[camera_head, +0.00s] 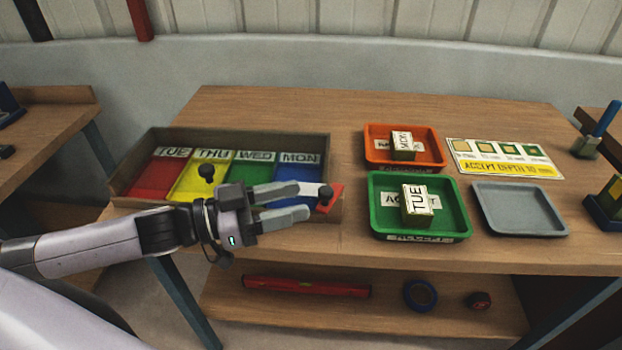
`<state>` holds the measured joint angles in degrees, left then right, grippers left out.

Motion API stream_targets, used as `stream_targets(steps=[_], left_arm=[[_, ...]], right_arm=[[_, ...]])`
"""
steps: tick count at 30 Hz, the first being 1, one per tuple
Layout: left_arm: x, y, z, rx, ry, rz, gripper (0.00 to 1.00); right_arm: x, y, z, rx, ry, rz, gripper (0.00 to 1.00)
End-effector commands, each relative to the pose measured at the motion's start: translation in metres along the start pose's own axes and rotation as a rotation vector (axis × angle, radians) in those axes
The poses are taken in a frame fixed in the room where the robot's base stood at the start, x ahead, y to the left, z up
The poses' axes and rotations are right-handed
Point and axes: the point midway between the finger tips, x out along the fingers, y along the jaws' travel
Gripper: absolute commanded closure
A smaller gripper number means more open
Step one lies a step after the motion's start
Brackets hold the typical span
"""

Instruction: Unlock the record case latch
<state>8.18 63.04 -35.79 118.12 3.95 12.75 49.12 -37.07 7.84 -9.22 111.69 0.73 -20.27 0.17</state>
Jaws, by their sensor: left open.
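The record case (136,172) is a shallow dark wooden case at the left of the bench. It holds red, yellow, green and blue sections marked TUE, THU, WED and MON. A dark knob (206,173) stands over the yellow section. The latch (331,202) looks like a red plate with a dark knob at the case's front right corner. My left gripper (313,201) is open, its fingers pointing right at the latch. The upper fingertip is beside the latch knob; I cannot tell whether they touch. The gripper and arm hide part of the case's front edge. My right gripper is not in view.
An orange tray (434,146) and a green tray (462,218) each hold a labelled block. A grey tray (520,208) is empty. A printed card (502,158) lies behind it. A lower shelf (380,312) holds a red level and a blue ring.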

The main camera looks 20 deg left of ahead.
Motion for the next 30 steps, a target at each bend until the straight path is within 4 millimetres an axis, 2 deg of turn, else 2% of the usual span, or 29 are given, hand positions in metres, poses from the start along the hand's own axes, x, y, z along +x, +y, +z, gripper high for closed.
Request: stream_targets(steps=[8, 21, 30], left_arm=[[0.006, -0.001, -0.006, -0.003, 0.001, 0.018, 0.53], [0.055, 0.0, -0.006, -0.001, 0.0, 0.017, 0.53], [0.069, 0.0, -0.004, -0.001, -0.003, 0.016, 0.53]], right_arm=[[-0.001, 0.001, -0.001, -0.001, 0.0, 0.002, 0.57], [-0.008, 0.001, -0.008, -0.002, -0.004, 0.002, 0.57], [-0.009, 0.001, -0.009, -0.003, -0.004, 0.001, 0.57]])
